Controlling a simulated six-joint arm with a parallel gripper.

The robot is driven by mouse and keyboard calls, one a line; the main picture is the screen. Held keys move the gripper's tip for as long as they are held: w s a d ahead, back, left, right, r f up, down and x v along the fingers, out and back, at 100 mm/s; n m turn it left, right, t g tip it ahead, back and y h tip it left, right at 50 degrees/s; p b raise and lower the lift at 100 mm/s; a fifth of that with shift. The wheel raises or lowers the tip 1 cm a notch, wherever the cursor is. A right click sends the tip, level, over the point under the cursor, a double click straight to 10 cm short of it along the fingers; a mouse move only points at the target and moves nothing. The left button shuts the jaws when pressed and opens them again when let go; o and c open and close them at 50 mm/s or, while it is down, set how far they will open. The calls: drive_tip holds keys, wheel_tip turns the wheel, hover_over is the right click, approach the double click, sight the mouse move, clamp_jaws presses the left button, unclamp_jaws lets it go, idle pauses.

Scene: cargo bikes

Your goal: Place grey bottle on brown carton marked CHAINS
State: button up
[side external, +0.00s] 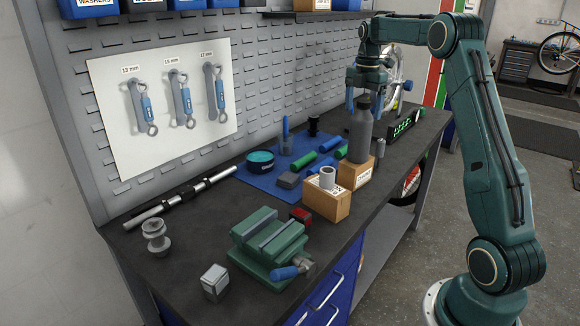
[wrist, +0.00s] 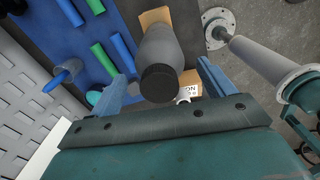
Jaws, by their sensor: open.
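The grey bottle (side external: 360,133) stands upright with its base on the brown carton (side external: 351,178), whose small label seems to read CHAINS. In the wrist view, the bottle (wrist: 163,52) is seen from above, dark cap towards me, with a brown carton edge (wrist: 154,16) behind it. My gripper (side external: 364,110) is above the carton, its blue fingers open on either side of the bottle's upper part. In the wrist view, my gripper (wrist: 167,72) shows gaps between both fingers and the bottle, which it does not grip.
A second carton (side external: 325,203) bearing a pale ring stands close in front. A blue mat (side external: 262,180) with green cylinders and a teal round tin (side external: 260,162) lies to the left. A green vise (side external: 268,245) is nearer. A black tray (side external: 405,125) stands behind.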

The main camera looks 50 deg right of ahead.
drive_tip(key=shift+r, duration=5.2)
drive_tip(key=shift+a+r, duration=0.35)
drive_tip(key=shift+a, duration=0.2)
drive_tip(key=s+a+r+m+t+h, duration=0.15)
drive_tip(key=s+a+m, duration=0.25)
drive_tip(key=a, duration=0.7)
drive_tip(key=s+a+r+m+t+y, duration=0.15)
drive_tip(key=s+a+m, duration=0.25)
drive_tip(key=a, duration=0.7)
drive_tip(key=s+a+f+m+t, duration=0.1)
drive_tip(key=s+a+f+m, duration=0.3)
drive_tip(key=s, duration=0.4)
drive_tip(key=s+a+f+m+t, duration=0.1)
drive_tip(key=s+a+f+m, duration=0.3)
drive_tip(key=s+a+f, duration=0.3)
drive_tip(key=shift+s+a+f+t, duration=0.15)
drive_tip(key=shift+s+f+t, duration=0.15)
drive_tip(key=shift+s+f, duration=0.2)
